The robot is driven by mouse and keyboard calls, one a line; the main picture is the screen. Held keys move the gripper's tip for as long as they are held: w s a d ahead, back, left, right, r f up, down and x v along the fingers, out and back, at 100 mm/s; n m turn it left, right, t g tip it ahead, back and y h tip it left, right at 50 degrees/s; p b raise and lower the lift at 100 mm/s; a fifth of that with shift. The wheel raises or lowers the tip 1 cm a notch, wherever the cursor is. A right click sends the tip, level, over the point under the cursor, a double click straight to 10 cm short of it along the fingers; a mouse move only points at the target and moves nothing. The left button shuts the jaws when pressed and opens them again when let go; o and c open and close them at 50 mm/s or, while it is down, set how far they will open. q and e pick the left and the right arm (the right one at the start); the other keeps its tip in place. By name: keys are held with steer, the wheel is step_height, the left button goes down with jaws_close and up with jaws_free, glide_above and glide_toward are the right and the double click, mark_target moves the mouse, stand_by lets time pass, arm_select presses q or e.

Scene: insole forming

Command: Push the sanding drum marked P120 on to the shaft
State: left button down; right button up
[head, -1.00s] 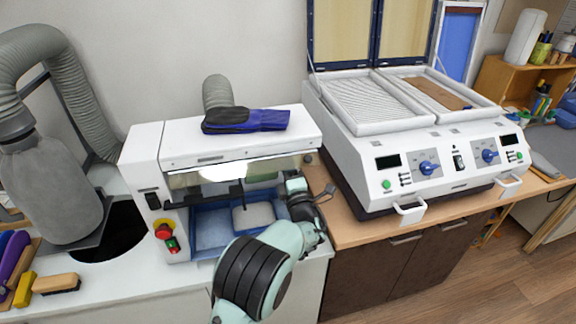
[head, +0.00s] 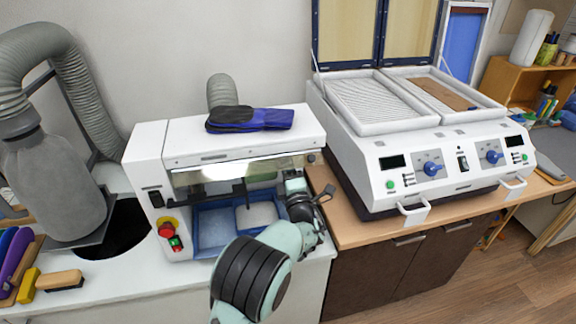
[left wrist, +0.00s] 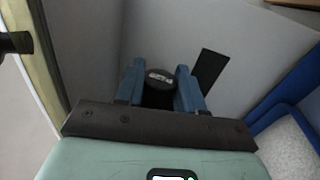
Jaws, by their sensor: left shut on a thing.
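The sanding machine (head: 240,153) is a white cabinet with an open front under a clear guard. My left gripper (left wrist: 160,85) reaches into the right end of this opening; in the head view its fingers are hidden behind my own wrist. In the left wrist view its two blue fingers are shut on a dark drum (left wrist: 160,78) with a small pale label on its end. The label is too small to read, so I cannot confirm P120. A dark rounded bar end (left wrist: 15,43) shows at the left edge of that view; I cannot tell if it is the shaft. My right gripper is not in view.
A blue tray (head: 212,228) lies inside the opening. Dark blue insoles (head: 250,118) lie on top. Red and green buttons (head: 170,234) are at the left front. A white heating press (head: 425,165) stands to the right. Brushes (head: 58,281) lie at the far left.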

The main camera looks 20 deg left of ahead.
arm_select(q)
steer(key=shift+s+a, duration=0.45)
steer(key=shift+a, duration=0.15)
stand_by(0.6)
steer(key=shift+a+r, duration=0.25)
steer(key=shift+r, duration=0.05)
stand_by(1.1)
steer(key=c, duration=0.6)
jaws_free()
steer(key=shift+s, duration=0.1)
steer(key=shift+o, duration=0.4)
steer(key=shift+f, duration=0.15)
steer(key=shift+d+f, duration=0.1)
